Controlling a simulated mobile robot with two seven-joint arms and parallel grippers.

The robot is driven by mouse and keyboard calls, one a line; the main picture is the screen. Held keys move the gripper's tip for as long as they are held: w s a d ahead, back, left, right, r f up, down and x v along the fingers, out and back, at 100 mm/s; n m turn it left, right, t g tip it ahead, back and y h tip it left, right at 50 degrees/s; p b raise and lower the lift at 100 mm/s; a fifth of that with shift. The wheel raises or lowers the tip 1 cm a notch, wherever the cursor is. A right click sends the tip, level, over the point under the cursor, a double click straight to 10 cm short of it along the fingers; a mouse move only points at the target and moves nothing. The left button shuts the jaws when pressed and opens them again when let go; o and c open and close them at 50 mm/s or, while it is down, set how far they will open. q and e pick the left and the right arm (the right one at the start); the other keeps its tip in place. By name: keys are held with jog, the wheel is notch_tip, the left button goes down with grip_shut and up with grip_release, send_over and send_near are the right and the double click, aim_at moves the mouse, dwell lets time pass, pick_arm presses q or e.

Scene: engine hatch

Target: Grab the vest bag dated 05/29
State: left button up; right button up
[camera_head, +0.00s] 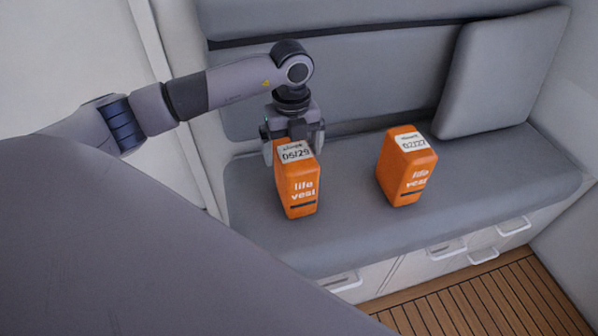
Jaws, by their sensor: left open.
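An orange life vest bag with the label 05/29 (298,190) stands upright on the grey bench seat. A second orange life vest bag (405,175) stands to its right, with a label that looks like 02/27. My left gripper (294,150) points down at the top of the 05/29 bag, just behind its label. Its fingers are open, one at the left and one at the right of the bag's top. The bag hides part of the fingers, and I cannot tell whether they touch it. My right gripper does not show.
The bench seat (485,185) has free room right of the bags. A grey cushion (500,75) leans at the back right. White drawers with handles (445,250) are under the seat, above a slatted wooden floor (490,305). A large grey surface fills the lower left.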

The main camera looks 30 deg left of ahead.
pick_arm(q)
jog(key=f, duration=0.6)
jog(key=shift+w+d+f, duration=0.1)
jog(key=shift+w+f, duration=0.1)
jog(key=shift+w, duration=0.05)
jog(key=shift+c, duration=0.3)
jog(key=c, duration=1)
jog(key=shift+c, duration=1.4)
jog(key=shift+r, duration=0.15)
